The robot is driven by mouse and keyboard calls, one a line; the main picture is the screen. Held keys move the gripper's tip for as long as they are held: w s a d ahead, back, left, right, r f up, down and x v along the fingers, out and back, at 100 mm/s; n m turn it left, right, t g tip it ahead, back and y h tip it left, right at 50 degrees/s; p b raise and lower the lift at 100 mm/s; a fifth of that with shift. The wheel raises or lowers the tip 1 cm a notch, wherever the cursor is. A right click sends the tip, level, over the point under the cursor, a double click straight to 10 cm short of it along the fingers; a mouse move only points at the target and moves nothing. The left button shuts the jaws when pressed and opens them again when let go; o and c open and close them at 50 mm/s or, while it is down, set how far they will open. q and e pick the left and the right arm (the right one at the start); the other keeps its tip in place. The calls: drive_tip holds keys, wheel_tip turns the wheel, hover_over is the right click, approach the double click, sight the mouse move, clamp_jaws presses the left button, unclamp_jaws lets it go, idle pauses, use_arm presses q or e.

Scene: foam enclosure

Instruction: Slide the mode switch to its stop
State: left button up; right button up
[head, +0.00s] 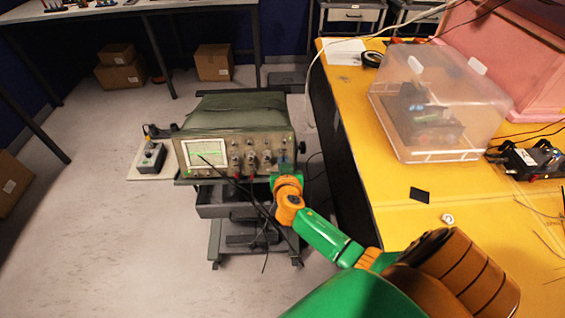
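A grey-green oscilloscope (222,133) with a lit screen (204,152) stands on a dark cart. Its front panel has several knobs and red-tipped leads. I cannot pick out the mode switch; it may be too small or hidden behind my gripper. My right gripper (285,166), on a green and orange arm from the lower right, is at the right end of the front panel. Its fingers are too small and covered to show whether they are open, or whether they touch the panel. My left gripper is out of view.
A small grey box with knobs (151,157) sits on a pale board left of the oscilloscope. Black leads hang in front of the cart (213,236). A yellow bench (390,190) with a clear plastic box (436,100) stands right.

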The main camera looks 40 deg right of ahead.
drive_tip(key=shift+o, duration=0.9)
drive_tip(key=v, duration=0.7)
drive_tip(key=shift+f, duration=0.1)
